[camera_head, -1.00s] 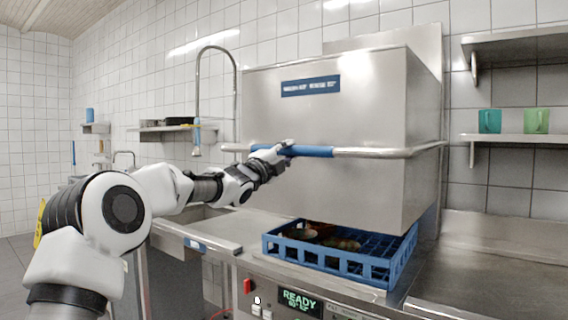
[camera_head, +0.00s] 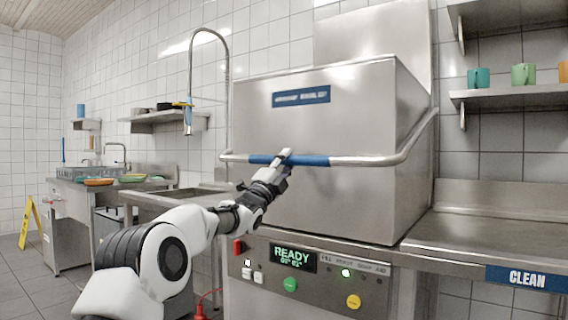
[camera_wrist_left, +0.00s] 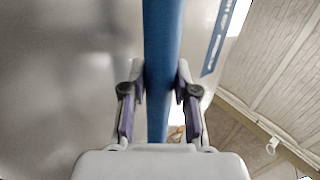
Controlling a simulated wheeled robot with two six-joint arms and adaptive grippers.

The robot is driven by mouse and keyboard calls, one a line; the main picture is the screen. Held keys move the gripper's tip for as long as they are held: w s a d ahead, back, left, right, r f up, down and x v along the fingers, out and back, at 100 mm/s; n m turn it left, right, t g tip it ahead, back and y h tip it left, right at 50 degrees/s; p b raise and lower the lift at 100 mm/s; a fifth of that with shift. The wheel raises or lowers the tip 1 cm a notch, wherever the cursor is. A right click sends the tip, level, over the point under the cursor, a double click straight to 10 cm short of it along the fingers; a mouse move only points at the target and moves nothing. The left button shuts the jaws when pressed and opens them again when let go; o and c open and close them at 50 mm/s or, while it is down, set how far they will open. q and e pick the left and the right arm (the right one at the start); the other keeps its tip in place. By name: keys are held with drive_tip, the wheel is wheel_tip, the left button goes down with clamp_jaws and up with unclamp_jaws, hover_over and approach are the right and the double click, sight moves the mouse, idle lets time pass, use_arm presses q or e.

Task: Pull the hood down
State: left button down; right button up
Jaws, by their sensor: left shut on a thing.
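The steel hood (camera_head: 330,112) of the dishwasher stands low, its lower edge down at the machine's top, with no open gap showing at the front. The blue rack is hidden from view. A bar handle with a blue grip (camera_head: 310,161) runs across the hood's front. My left gripper (camera_head: 284,158) is shut on the blue grip. In the left wrist view, the blue grip (camera_wrist_left: 163,60) runs between the two fingers. My right gripper is not in view.
The control panel (camera_head: 310,262) below the hood reads READY. A steel counter (camera_head: 480,235) marked CLEAN is on the right, clear. Shelves with mugs (camera_head: 523,74) hang above it. A table with plates and a yellow floor sign (camera_head: 30,222) stand at the left.

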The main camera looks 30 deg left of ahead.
use_arm(q)
drive_tip(key=shift+w+d+f, duration=0.25)
drive_tip(key=shift+w+f, duration=0.05)
drive_tip(key=shift+f, duration=0.35)
drive_tip(key=c, duration=0.9)
unclamp_jaws()
drive_tip(key=shift+o, duration=0.2)
drive_tip(key=shift+w+d, duration=0.15)
drive_tip(key=shift+r, duration=0.15)
drive_tip(key=shift+s+a, duration=0.2)
drive_tip(key=shift+a, duration=0.05)
drive_tip(key=v, duration=1.1)
drive_tip(key=shift+s+f, duration=0.2)
drive_tip(key=shift+s, duration=0.15)
